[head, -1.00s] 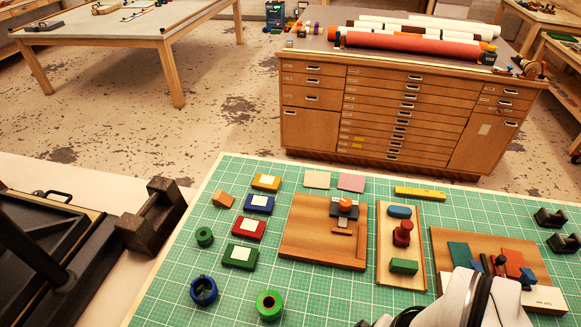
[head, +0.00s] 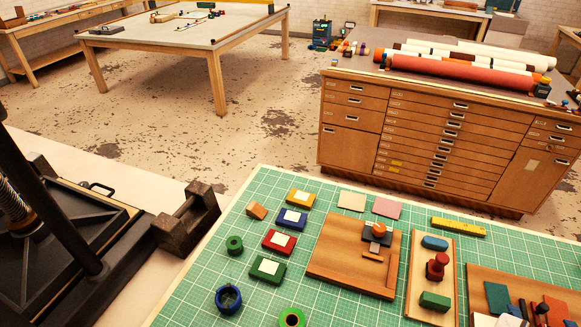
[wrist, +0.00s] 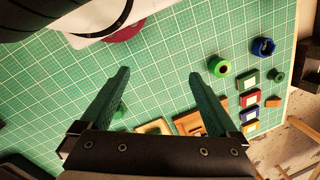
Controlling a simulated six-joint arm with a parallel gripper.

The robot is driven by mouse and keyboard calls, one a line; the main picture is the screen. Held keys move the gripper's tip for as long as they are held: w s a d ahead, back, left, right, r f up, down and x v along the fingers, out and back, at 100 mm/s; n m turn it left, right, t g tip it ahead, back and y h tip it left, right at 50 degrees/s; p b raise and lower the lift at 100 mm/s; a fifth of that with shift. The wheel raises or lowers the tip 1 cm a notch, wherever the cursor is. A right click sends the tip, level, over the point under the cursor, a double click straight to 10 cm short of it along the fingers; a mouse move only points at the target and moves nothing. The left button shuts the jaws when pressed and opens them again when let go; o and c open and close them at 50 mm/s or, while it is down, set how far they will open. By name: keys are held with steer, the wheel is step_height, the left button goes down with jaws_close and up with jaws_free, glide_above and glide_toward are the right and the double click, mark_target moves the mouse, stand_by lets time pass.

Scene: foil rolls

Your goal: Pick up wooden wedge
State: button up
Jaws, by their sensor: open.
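The wooden wedge (head: 257,211) is a small tan block at the upper left of the green cutting mat (head: 330,190) in the head view. It lies left of the yellow and blue tiles and apart from them. In the wrist view, the wedge (wrist: 273,102) appears small near the right edge, right of the tiles. My gripper (wrist: 158,75) is open over the mat, with nothing held between its fingers. The wedge is well outside the fingers, to their right. My gripper is not visible in the head view now.
Yellow (head: 300,197), blue (head: 291,219), red (head: 279,241) and green (head: 268,269) tiles form a column beside the wedge. A small green roll (head: 234,245) and a blue roll (head: 228,298) lie nearby. A wooden tray (head: 340,262) stands right; a dark press (head: 75,240) is left.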

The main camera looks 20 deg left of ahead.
steer(key=shift+c, duration=0.4)
steer(key=w+a+f+m+y, duration=0.1)
steer(key=w+a+m+y, duration=0.25)
steer(key=w+a, duration=0.65)
steer(key=w+a+m+y, duration=0.35)
steer(key=w+a, duration=0.25)
steer(key=w, duration=0.8)
steer(key=m+t+y, duration=0.3)
steer(key=m, duration=0.5)
glide_toward(259, 210)
steer(key=x, duration=0.8)
steer(key=shift+f, duration=0.25)
jaws_close()
steer(key=shift+r, duration=0.15)
